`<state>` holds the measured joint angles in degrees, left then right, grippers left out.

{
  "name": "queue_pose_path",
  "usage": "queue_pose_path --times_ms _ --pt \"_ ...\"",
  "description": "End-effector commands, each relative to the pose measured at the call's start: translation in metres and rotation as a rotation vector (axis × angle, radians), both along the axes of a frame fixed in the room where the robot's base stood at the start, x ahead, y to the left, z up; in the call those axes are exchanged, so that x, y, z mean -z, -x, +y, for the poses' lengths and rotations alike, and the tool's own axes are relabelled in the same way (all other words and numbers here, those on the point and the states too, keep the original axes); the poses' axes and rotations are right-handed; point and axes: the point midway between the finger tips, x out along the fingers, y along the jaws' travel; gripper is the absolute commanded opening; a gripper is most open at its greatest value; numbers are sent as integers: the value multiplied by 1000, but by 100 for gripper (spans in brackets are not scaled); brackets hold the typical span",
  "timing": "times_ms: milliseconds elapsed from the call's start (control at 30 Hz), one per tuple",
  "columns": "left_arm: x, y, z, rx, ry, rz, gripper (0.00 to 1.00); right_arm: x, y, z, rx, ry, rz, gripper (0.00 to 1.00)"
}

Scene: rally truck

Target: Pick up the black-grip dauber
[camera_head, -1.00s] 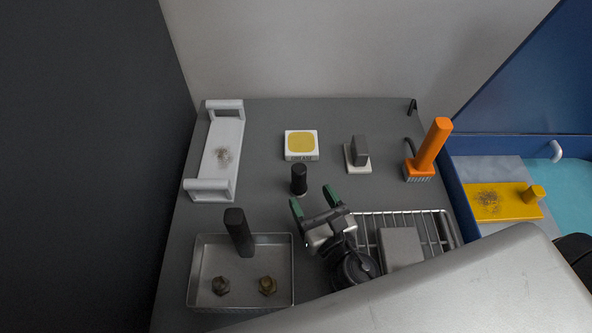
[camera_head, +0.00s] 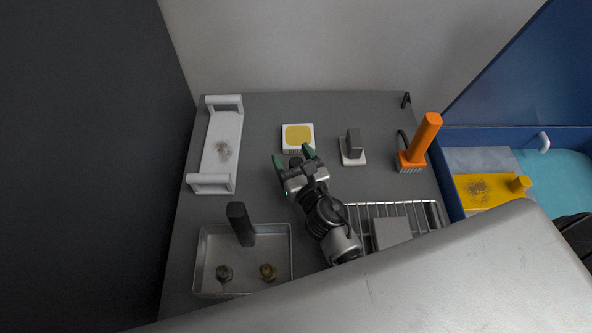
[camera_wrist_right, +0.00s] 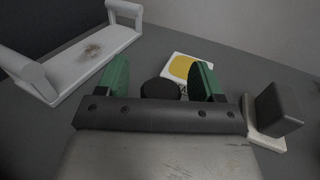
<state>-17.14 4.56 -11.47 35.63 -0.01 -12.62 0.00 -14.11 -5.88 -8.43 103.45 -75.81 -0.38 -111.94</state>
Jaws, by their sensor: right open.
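The small black-grip dauber shows in the right wrist view as a round black top (camera_wrist_right: 161,88) between the two green fingers, its lower part hidden behind the dark gripper body. In the head view my right gripper (camera_head: 293,157) covers most or all of it. My right gripper is open, with its fingers on either side of the black top in the wrist view; I cannot tell whether they touch it. My left gripper is not in view.
A yellow pad in a white case (camera_head: 298,137) lies just beyond the fingers. A grey block on a white base (camera_head: 352,148) and an orange brush (camera_head: 420,145) stand right. A metal tray (camera_head: 199,262) holds nuts and a black handle (camera_head: 240,224). A white-handled tray (camera_head: 222,150) lies left.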

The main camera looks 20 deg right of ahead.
Motion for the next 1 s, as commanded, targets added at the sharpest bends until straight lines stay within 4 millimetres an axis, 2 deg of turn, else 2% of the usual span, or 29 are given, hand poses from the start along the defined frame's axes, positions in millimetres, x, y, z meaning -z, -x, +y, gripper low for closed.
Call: queue_pose_path --times_ms 67,400,733,867,1000 --pt "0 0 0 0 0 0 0 0 0 0 0 0 0 66" --pt "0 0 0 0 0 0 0 0 1 0 0 0 0 14" --pt "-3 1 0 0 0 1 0 -4 0 0 -1 1 -1 14" --pt "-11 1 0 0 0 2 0 -15 0 0 -1 1 -1 13" --pt "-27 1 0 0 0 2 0 -34 0 0 -4 3 -1 13"
